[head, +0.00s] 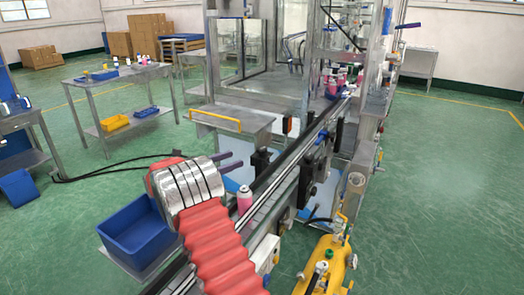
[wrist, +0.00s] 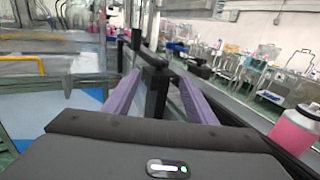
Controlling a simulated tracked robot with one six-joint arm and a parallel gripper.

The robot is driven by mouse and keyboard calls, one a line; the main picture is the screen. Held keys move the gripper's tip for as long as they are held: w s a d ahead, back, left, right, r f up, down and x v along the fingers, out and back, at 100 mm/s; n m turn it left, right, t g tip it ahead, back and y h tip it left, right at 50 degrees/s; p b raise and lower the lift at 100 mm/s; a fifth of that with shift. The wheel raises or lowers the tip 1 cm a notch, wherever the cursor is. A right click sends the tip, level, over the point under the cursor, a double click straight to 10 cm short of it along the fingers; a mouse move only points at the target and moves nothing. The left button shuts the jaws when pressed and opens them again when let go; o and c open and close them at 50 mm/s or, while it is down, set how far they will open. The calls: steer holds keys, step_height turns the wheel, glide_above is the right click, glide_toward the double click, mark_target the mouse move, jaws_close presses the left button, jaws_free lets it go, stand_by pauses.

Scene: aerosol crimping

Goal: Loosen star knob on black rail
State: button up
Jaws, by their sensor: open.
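My gripper (head: 237,158) is open and empty, its two purple fingers pointing along the near side of the conveyor line. In the head view a black clamp-like part (head: 261,160) stands on the black rail (head: 292,157) just beyond the fingertips. In the wrist view, my gripper (wrist: 160,75) has this black upright part (wrist: 155,88) showing between its fingers, with a dark bar running to the right from its top. I cannot make out a star-shaped knob there, and contact cannot be told. A pink can (head: 244,199) with a white top stands on the conveyor beside my arm.
A metal shelf with a yellow handle (head: 216,122) lies left of the rail. A blue bin (head: 138,235) stands at the lower left and a yellow tank (head: 322,268) at the lower right. More pink cans (head: 338,80) stand farther along the line.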

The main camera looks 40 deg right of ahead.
mark_target(262, 148)
steer(key=shift+d, duration=0.1)
steer(key=d, duration=0.4)
steer(key=s+d, duration=0.1)
steer(key=d, duration=0.4)
steer(key=s+d, duration=0.1)
steer(key=d, duration=0.3)
steer(key=shift+s+d, duration=0.2)
steer(key=shift+d, duration=0.05)
steer(key=shift+c, duration=0.4)
steer(key=c, duration=1)
steer(key=shift+o, duration=0.2)
